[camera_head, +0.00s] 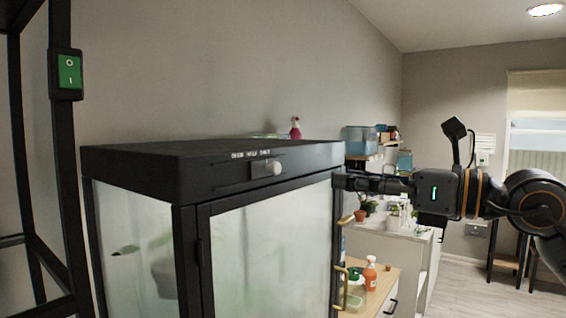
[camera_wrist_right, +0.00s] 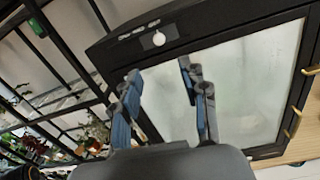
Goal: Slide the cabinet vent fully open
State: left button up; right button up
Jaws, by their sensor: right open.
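The cabinet (camera_head: 130,166) is black-framed with fogged glass and stands left of centre in the head view. Its vent slider, a dark plate with a pale round knob (camera_head: 277,168), sits on the front top band under small white lettering. In the right wrist view the knob (camera_wrist_right: 158,39) shows on the tilted top band, beyond the fingers. My right gripper (camera_head: 345,182) is at the cabinet's right front edge in the head view, to the right of the knob and apart from it. In the wrist view its two fingers (camera_wrist_right: 162,100) are spread and empty. My left gripper is not in view.
A black rack post with a green switch (camera_head: 68,71) stands at the left. Brass handles (camera_head: 352,288) are at the cabinet door's right side. A wooden counter with an orange spray bottle (camera_head: 369,274) is beyond. A pink bottle (camera_head: 295,128) shows above the cabinet top.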

aim_at(278, 168)
jog(key=shift+n, duration=0.3)
jog(key=p+x, duration=0.2)
jog(key=x, duration=0.2)
jog(key=p+x, duration=0.2)
jog(key=x, duration=0.2)
jog(key=r+p+x, duration=0.1)
jog(key=x, duration=0.3)
jog(key=shift+p, duration=0.4)
jog(key=shift+w+a+f, duration=0.15)
jog(key=shift+w+a, duration=0.25)
jog(key=shift+a, duration=0.15)
grip_shut()
